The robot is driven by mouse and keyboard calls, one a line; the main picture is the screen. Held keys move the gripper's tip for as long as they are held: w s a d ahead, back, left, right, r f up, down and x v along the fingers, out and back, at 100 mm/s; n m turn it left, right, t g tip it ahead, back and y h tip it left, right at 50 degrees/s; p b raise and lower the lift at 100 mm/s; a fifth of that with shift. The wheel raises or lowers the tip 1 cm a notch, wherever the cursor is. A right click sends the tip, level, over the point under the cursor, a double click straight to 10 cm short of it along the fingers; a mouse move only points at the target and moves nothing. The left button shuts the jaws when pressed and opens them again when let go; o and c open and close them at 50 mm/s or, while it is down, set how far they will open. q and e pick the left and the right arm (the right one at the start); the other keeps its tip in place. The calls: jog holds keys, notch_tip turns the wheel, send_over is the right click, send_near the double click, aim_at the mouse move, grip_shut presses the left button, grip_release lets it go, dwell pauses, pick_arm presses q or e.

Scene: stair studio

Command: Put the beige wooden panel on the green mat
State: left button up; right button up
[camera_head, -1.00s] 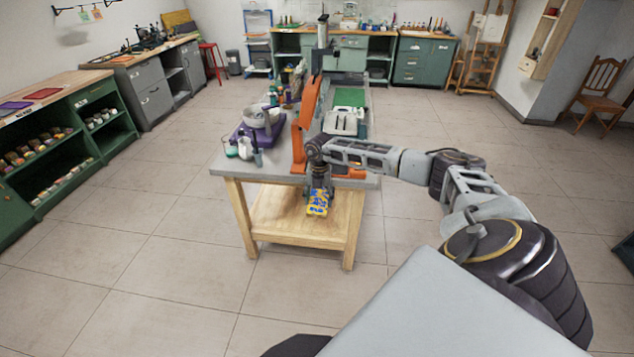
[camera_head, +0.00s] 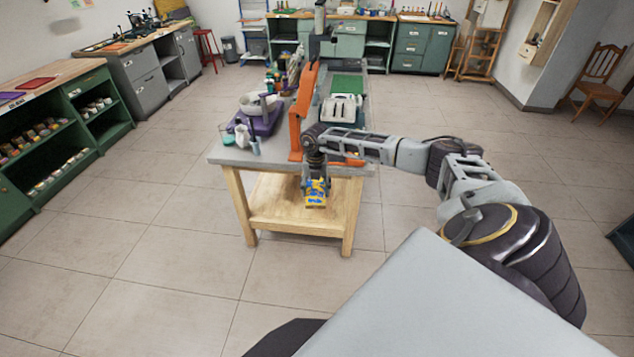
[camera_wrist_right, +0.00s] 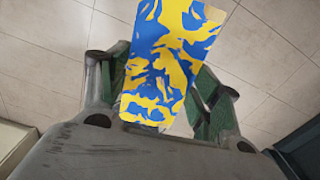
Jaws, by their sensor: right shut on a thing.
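My right gripper (camera_head: 316,184) is shut on a flat panel (camera_head: 315,193) with a blue and yellow pattern. It holds the panel in front of the near edge of the worktable. In the right wrist view the panel (camera_wrist_right: 172,60) stands between the two green-padded fingers (camera_wrist_right: 160,105). The green mat (camera_head: 347,84) lies on the far part of the tabletop, behind a white slotted object. My left gripper is not in view.
The worktable (camera_head: 230,157) has a grey top and a wooden lower shelf (camera_head: 290,215). An orange upright (camera_head: 298,125) stands at its near edge. A white slotted object (camera_head: 341,108) and a purple-based bowl (camera_head: 257,104) are on top. The floor around is clear.

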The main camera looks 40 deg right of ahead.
aim_at(309, 197)
jog(key=a+n, duration=0.1)
jog(key=n, duration=0.1)
jog(key=a+f+n, duration=0.1)
jog(key=n, duration=0.1)
jog(key=s+a+f+n, duration=0.1)
jog(key=a+n, duration=0.1)
jog(key=shift+f, duration=0.2)
jog(key=s+a+f+m, duration=0.2)
jog(key=s+a+m, duration=0.1)
jog(key=a+m, duration=0.5)
jog(key=s+a+f+m, duration=0.3)
jog(key=a+m, duration=0.5)
jog(key=m, duration=0.6)
jog(key=s+a+f+m, duration=0.3)
jog(key=a+m, duration=0.5)
jog(key=m, duration=0.3)
jog(key=shift+s+a+f+m, duration=0.15)
jog(key=shift+s+a+m, duration=0.05)
jog(key=shift+a+m, duration=0.15)
